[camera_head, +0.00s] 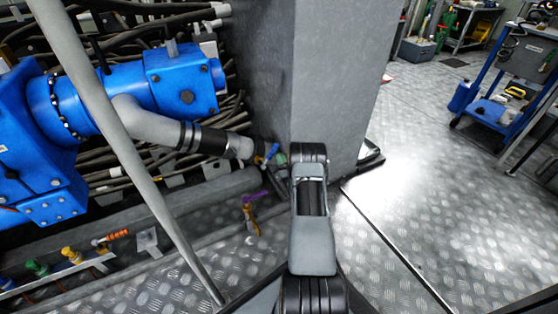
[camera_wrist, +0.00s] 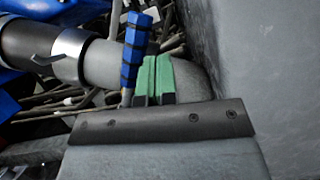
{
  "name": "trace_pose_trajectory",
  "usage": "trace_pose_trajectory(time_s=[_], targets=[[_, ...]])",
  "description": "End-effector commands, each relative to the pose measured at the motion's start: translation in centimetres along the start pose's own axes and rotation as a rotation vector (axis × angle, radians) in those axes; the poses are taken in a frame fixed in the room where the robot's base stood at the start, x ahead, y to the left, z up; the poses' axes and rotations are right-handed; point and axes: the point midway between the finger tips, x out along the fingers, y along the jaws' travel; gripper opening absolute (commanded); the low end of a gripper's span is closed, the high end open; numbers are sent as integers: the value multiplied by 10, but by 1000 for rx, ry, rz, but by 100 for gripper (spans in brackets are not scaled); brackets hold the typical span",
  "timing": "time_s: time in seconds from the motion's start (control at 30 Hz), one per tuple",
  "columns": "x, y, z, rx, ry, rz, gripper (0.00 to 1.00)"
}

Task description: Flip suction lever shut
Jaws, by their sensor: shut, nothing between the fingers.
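The suction lever appears to be the blue ribbed handle (camera_wrist: 136,50) in the wrist view, standing nearly upright in the picture in front of a grey pipe. It also shows small in the head view (camera_head: 271,152), near the low end of the pipe. My gripper (camera_wrist: 155,78) has green fingers pressed together with nothing between them. It is immediately right of the blue handle in the wrist view; I cannot tell whether they touch. The gripper also shows in the head view (camera_head: 282,158), partly hidden by my arm. The lever's lower end is partly hidden by the gripper body.
A grey pipe (camera_head: 155,125) with a black sleeve runs from the blue machine (camera_head: 180,82). A grey column (camera_head: 335,80) stands close on the right. Purple-handled (camera_head: 255,196) and orange-handled (camera_head: 112,236) valves sit lower left. Open metal floor (camera_head: 440,190) lies right.

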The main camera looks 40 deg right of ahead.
Motion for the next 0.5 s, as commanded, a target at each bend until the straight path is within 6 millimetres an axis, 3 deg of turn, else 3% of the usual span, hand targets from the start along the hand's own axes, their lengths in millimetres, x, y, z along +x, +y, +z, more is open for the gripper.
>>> trace_pose_trajectory(time_s=[0.13,0.2,0.5], targets=[[-14,-25,-15,-2,-2,-4,0],[-25,-28,-1,0,2,-6,0],[-74,-42,8,3,2,2,0]])
